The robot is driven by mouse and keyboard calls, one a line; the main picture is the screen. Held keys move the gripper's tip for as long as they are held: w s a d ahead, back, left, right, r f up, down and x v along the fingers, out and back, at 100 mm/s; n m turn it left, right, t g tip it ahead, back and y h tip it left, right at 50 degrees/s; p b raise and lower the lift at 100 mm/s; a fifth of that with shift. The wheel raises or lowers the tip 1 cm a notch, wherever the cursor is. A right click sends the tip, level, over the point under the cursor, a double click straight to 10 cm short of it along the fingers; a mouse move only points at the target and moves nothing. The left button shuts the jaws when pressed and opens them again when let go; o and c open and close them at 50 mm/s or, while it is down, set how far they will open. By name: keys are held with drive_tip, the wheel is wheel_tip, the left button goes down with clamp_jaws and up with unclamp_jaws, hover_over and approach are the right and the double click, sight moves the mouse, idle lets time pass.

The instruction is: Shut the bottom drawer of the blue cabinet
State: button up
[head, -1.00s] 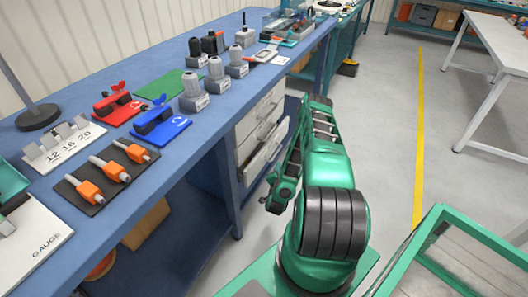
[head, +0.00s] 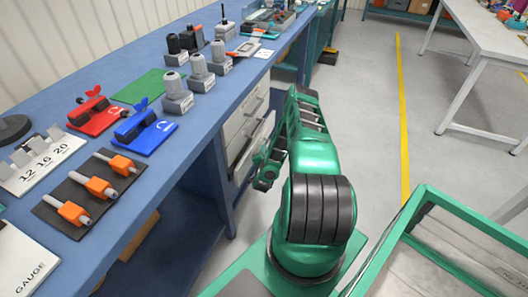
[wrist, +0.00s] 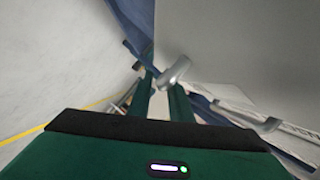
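The blue cabinet (head: 223,192) with white drawers stands under the blue workbench. Its bottom drawer (head: 247,153) sticks out towards my arm in the head view; my arm hides part of its front. My gripper (head: 263,180) is low in front of this drawer. In the wrist view, my gripper's two green fingers (wrist: 161,92) stand apart with a gap between them. A grey handle (wrist: 176,71) shows at the fingertips, close to the right finger; I cannot tell whether they touch. A second grey handle (wrist: 257,123) is further right.
The workbench top (head: 190,125) above holds several fixtures and tools. A green-framed cart or table (head: 428,195) stands close on the right. Open grey floor with a yellow line (head: 402,120) lies beyond. A white table (head: 490,50) is at the far right.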

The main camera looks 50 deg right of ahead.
drive_tip(key=shift+x, duration=0.75)
drive_tip(key=shift+c, duration=0.4)
clamp_jaws()
